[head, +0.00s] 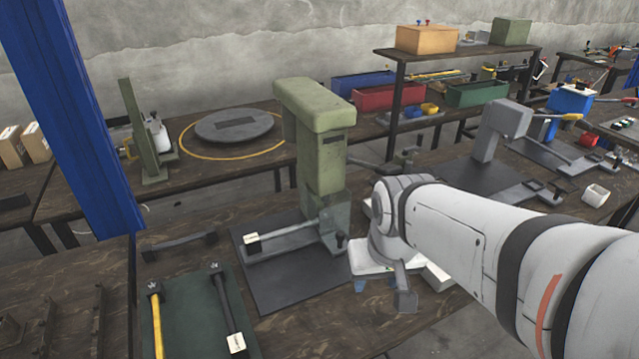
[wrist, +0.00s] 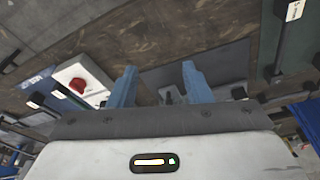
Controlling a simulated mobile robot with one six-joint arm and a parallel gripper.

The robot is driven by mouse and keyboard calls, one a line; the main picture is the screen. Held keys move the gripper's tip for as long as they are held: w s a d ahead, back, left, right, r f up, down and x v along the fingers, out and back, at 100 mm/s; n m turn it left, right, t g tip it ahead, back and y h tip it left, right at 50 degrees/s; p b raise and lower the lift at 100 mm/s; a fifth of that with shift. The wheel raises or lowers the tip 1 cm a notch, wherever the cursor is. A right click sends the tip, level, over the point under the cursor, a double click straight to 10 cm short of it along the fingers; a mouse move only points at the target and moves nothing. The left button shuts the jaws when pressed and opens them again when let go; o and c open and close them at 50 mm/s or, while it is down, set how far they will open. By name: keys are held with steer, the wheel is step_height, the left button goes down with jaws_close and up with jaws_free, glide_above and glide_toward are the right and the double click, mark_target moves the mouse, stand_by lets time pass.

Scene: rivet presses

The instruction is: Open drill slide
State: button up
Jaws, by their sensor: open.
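A green press (head: 318,160) stands on a dark base plate (head: 285,278) in the middle of the head view. A pale bar (head: 285,238) with a white-labelled end lies low across its front, and a small dark knob (head: 341,239) stands at its right; which part is the drill slide is not clear. My gripper (head: 403,290) is right of the press, partly hidden by my arm. In the wrist view, its two blue fingers (wrist: 158,82) are apart, with a small dark part (wrist: 167,96) showing between them. I cannot tell whether they touch it.
A white box with a red button (wrist: 78,86) is left of the fingers in the wrist view. A green mat (head: 190,315) with dark and yellow-handled tools lies at front left. A grey press (head: 497,130) stands at right. A blue post (head: 75,110) rises at left.

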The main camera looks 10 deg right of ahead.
steer(key=w+f, duration=0.2)
steer(key=w, duration=1)
steer(key=t, duration=0.2)
glide_toward(341, 234)
steer(key=shift+m, duration=0.4)
steer(key=x, duration=0.8)
steer(key=shift+w+f, duration=0.2)
steer(key=shift+w, duration=0.05)
steer(key=shift+c, duration=0.5)
jaws_close()
